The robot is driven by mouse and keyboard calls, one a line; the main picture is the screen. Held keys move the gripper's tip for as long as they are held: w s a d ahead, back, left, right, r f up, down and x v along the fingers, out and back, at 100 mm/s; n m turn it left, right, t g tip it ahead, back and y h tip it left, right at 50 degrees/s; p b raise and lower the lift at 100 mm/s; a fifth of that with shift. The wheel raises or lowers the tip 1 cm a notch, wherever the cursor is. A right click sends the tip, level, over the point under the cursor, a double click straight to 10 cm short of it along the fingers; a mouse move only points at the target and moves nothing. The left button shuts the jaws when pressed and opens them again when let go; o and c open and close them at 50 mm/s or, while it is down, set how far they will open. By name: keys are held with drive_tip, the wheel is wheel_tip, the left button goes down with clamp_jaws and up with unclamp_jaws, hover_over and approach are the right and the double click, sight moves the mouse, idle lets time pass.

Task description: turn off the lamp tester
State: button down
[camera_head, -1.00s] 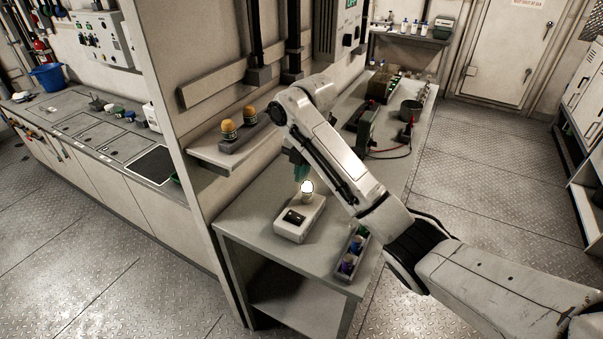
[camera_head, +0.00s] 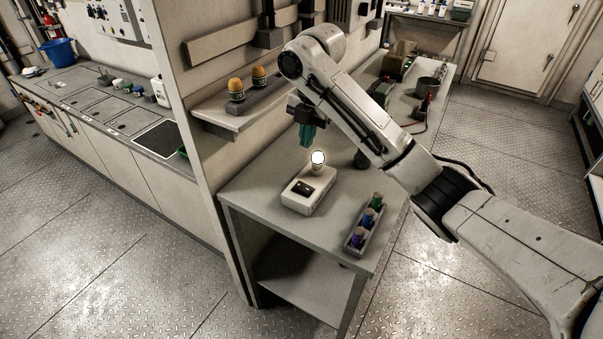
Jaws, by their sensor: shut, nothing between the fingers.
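The lamp tester (camera_head: 300,204) is a small white box on the near end of the grey bench (camera_head: 262,228). It has a black switch (camera_head: 302,188) on its top. A round lamp (camera_head: 318,158) stands at its back end and glows bright. My gripper (camera_head: 307,137) has teal fingers pointing down. It is shut and empty, above and slightly left of the lamp in the picture, apart from the tester. My arm passes over the bench from the right and hides part of it behind.
A tray (camera_head: 350,243) with several coloured bottles lies right of the tester. A wall shelf (camera_head: 222,121) with two orange-topped items is left of my gripper. A grey pot (camera_head: 428,87) and a device with red leads stand farther back. The bench front is clear.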

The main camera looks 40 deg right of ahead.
sight(304, 187)
drive_tip(key=f, duration=0.4)
drive_tip(key=w+f+p, duration=0.1)
drive_tip(key=f, duration=0.9)
drive_tip(key=shift+w+a, duration=0.25)
drive_tip(key=shift+a, duration=0.05)
drive_tip(key=shift+f, duration=0.2)
drive_tip(key=shift+s, duration=0.1)
drive_tip(key=shift+s+d+p, duration=0.25)
drive_tip(key=shift+s+p, duration=0.35)
drive_tip(key=shift+p, duration=0.25)
drive_tip(key=shift+r, duration=0.15)
